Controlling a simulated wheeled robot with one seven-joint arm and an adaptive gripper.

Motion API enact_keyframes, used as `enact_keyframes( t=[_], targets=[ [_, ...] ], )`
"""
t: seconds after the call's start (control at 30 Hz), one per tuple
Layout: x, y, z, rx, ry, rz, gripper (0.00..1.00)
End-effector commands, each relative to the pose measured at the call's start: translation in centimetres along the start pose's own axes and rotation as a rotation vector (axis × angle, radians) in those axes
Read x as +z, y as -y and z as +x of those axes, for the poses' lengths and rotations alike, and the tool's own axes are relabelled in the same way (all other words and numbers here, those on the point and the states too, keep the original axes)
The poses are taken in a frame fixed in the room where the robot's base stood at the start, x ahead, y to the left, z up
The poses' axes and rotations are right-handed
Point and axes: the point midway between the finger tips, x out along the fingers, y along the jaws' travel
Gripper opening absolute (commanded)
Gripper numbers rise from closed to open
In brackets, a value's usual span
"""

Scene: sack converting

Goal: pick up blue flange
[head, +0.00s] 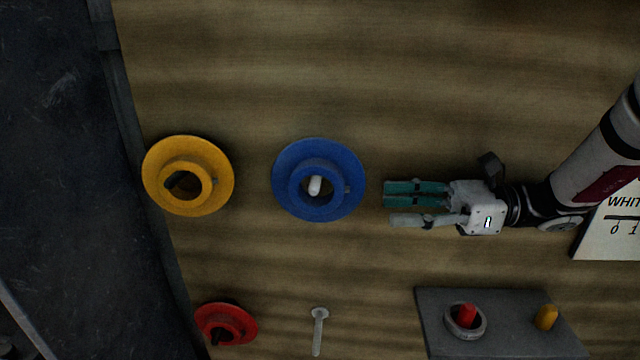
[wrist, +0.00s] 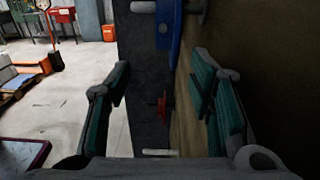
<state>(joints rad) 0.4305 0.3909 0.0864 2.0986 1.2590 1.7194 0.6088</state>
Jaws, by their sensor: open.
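The blue flange (head: 286,172) is a round disc with a raised hub, at the centre of the head view. A short white peg (head: 315,186) shows in its hole. In the wrist view the flange (wrist: 169,28) appears edge-on and cut off at the top, ahead of my fingers. My gripper (head: 388,207) is just right of the flange in the head view, apart from it, with its fingers pointing left at it. In the wrist view my gripper (wrist: 162,72) has its fingers spread with nothing between them.
A yellow flange (head: 160,180) lies left of the blue one. A red flange (head: 209,318) and a grey pin (head: 318,332) are below. A grey block (head: 440,335) with red and yellow pegs is at lower right. A sign (head: 610,235) is at far right. The wood between is clear.

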Motion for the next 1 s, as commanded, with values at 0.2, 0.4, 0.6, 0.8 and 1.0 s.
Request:
enact_keyframes(
  t=[0.2, 0.4, 0.6, 0.8, 1.0],
  targets=[
    [0.1, 0.9, 0.7, -0.02, 0.04, 0.023, 0.48],
    [0.2, 0.8, 4.5, -0.018, 0.038, 0.023, 0.48],
    [0.3, 0.9, 7.4, -0.019, 0.037, 0.022, 0.48],
    [0.2, 0.9, 8.4, -0.02, 0.036, 0.022, 0.48],
    [0.1, 0.8, 10.4, -0.017, 0.037, 0.022, 0.48]
  ],
)
